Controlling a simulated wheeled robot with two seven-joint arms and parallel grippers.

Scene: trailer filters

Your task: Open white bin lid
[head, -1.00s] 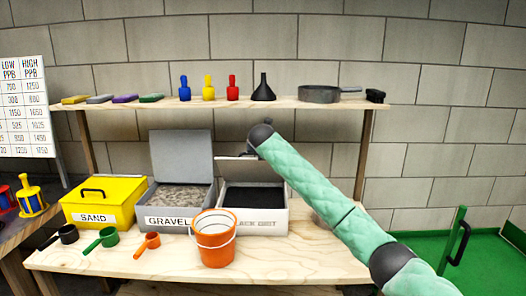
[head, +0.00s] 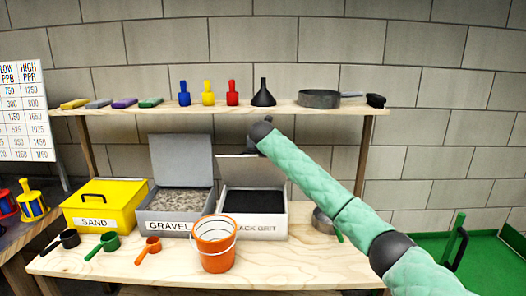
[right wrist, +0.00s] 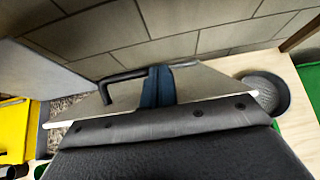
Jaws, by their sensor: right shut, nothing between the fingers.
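In the right wrist view the lid (right wrist: 216,84) shows as a pale panel with a black bar handle (right wrist: 120,77). My right gripper (right wrist: 158,84) is shut and empty, its dark blue fingers beside the handle and over the lid; I cannot tell whether they touch it. My left gripper is out of view.
An orange bucket (head: 214,250) stands in front. The open gravel bin (head: 166,226) and shut yellow sand bin (head: 92,222) are to the left. Several scoops lie at the front left. A shelf (head: 220,107) runs above.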

